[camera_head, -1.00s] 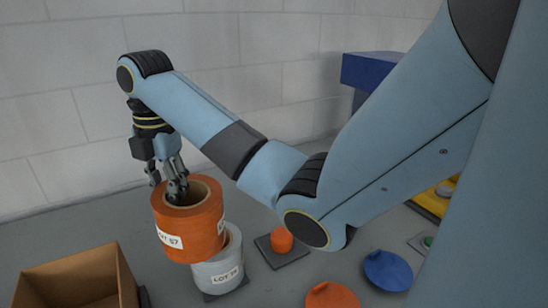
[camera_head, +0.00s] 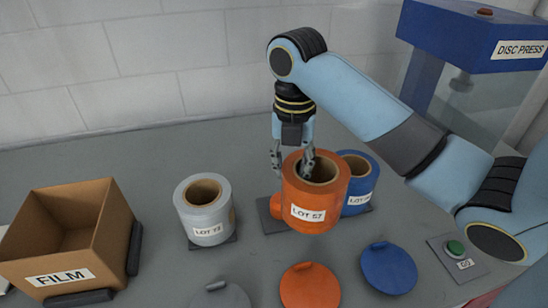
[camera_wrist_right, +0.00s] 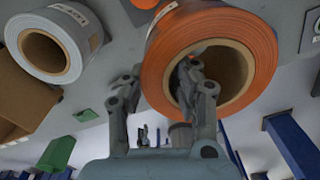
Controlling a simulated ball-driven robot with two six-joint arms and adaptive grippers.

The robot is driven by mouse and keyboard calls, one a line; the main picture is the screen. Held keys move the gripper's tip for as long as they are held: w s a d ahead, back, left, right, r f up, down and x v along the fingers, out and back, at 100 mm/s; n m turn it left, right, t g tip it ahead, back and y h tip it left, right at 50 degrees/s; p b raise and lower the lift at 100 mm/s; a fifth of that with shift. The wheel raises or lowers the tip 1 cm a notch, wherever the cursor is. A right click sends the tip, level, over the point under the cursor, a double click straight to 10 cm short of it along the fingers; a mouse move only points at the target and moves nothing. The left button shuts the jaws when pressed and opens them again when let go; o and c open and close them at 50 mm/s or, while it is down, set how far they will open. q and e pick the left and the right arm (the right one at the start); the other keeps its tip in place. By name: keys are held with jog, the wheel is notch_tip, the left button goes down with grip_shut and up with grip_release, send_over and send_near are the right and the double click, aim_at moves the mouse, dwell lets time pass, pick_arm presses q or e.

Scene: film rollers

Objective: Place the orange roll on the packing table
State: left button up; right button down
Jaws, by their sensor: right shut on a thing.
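The orange roll (camera_head: 315,195), labelled LOT 57, hangs upright from my right gripper (camera_head: 292,160), above the grey table (camera_head: 130,160). One finger is inside the cardboard core and the other is outside, so the gripper is shut on the roll's wall. The roll also shows in the right wrist view (camera_wrist_right: 255,35), with the right gripper (camera_wrist_right: 160,85) across its rim. A dark square pad with a small orange peg (camera_head: 276,208) is partly hidden behind the roll. My left gripper is not in view.
A silver roll (camera_head: 207,210) stands on a dark pad to the left. A blue roll (camera_head: 362,180) stands close behind right. A cardboard FILM box (camera_head: 95,215) is at left. Orange (camera_head: 310,288) and blue (camera_head: 388,268) discs lie in front. The blue DISC PRESS (camera_head: 470,40) stands at right.

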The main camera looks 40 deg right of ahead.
jog(key=w+f, duration=0.9)
jog(key=shift+w+d+f, duration=0.3)
jog(key=shift+w+d, duration=0.05)
jog(key=shift+d, duration=0.1)
jog(key=shift+f, duration=0.1)
jog(key=c, duration=1)
grip_release()
jog(key=shift+s, duration=0.1)
notch_tip(320, 180, up, 12)
jog(key=shift+r, duration=0.1)
